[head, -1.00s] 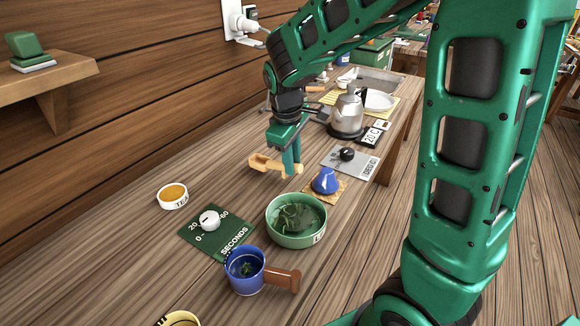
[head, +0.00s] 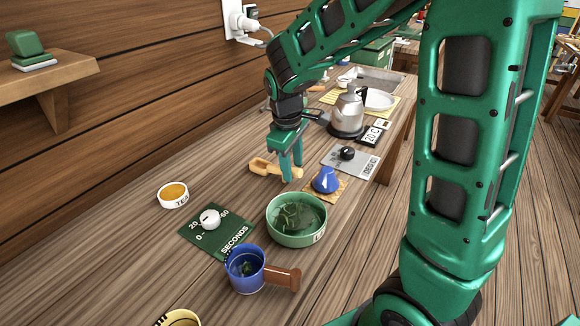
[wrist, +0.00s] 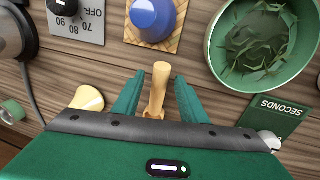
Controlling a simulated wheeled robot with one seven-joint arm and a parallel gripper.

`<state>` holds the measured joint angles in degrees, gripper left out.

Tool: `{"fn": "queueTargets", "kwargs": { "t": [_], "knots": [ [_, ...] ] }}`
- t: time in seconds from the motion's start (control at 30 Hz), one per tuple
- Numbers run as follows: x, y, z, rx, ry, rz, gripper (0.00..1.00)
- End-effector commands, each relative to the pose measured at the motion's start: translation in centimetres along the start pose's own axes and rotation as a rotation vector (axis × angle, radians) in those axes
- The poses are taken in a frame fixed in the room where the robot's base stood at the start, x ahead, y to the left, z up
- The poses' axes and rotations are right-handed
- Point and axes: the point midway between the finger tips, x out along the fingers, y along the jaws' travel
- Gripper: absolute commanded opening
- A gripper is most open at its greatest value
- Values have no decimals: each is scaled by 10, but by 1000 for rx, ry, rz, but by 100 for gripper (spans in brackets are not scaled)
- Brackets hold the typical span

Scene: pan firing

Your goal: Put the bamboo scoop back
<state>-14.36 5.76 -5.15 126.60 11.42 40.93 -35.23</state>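The bamboo scoop (head: 262,167) is light wood and appears to lie on the table, left of the blue cone-shaped thing and beyond the green bowl. My gripper (head: 291,172) is over its handle end, pointing down. In the wrist view, the scoop's handle (wrist: 160,85) stands between the two spread fingers of my gripper (wrist: 158,100), with a gap on each side. The scoop's head is hidden behind the gripper body in that view.
The green bowl of leaves (head: 296,219) and blue cone-shaped thing (head: 326,180) are close by. The seconds dial (head: 210,219), tea cup (head: 173,195) and blue handled cup (head: 245,270) are nearer. The kettle (head: 348,112) stands beyond.

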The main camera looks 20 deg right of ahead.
Motion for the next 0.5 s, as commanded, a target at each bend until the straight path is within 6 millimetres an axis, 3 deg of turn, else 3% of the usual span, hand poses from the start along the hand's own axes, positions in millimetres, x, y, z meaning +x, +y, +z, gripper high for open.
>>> {"fn": "queueTargets", "kwargs": {
  "t": [0.5],
  "knots": [
    [-91, 0, -1, 0, 5, 1, 39]
  ]
}}
